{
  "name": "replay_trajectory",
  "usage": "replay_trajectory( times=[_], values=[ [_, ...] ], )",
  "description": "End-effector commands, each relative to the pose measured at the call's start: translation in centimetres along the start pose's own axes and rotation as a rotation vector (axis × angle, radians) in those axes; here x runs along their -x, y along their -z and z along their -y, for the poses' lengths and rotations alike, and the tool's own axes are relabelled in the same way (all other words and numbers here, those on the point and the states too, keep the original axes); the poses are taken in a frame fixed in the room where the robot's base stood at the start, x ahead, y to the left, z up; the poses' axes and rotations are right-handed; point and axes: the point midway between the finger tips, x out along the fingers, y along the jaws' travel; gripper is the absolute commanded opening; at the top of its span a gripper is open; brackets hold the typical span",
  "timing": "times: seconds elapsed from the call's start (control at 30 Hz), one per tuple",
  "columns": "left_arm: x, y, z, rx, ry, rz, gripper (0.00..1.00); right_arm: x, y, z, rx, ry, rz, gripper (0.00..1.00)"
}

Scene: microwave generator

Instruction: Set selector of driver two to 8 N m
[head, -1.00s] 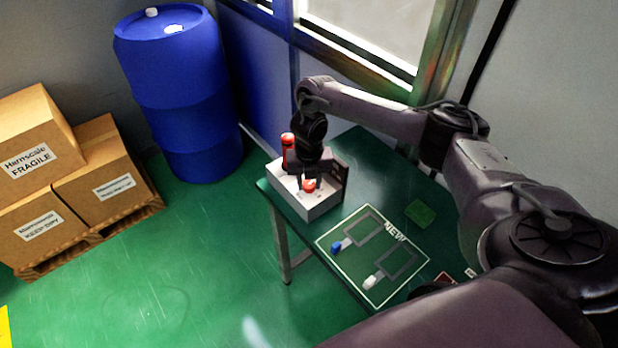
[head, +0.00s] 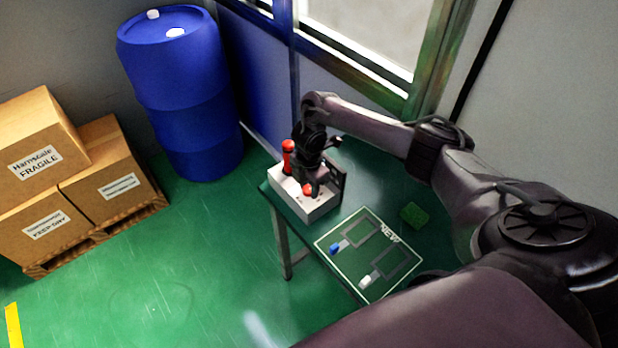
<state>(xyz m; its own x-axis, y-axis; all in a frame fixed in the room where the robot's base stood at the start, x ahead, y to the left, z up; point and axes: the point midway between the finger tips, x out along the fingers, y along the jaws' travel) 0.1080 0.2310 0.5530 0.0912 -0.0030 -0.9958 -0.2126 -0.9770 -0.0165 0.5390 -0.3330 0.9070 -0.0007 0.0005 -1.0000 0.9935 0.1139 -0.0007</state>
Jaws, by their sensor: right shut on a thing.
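A white box (head: 318,211) stands at the far left part of the green table. Two red drivers rise from it: a taller one (head: 288,150) at its back left and a low one (head: 308,190) near its front. Their selectors and any scale marks are too small to read, and I cannot tell which is driver two. My right gripper (head: 311,185) reaches down over the box and is shut on the front red driver, whose far side it partly hides. My left gripper is not in view.
A green board (head: 335,273) marked NEW, with a blue piece (head: 335,249) and a white piece (head: 365,282), lies on the table in front. A green block (head: 413,215) lies right of it. A blue barrel (head: 185,105) and cartons (head: 105,190) stand on the floor at left.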

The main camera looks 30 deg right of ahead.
Motion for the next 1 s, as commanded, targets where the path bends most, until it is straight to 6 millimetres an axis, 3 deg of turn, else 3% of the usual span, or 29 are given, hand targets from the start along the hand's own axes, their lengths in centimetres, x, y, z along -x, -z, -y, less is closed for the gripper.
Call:
replay_trajectory(
  times=[0.6, 1.0],
  values=[
    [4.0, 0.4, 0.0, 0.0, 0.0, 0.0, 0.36, 0.3, 0.0, 0.0, -0.521, -0.001, 0.001, 0.09],
    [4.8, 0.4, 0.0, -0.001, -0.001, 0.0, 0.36, 0.2, 0.0, -0.1, -0.66, -0.003, 0.0, 0.09]
  ],
)
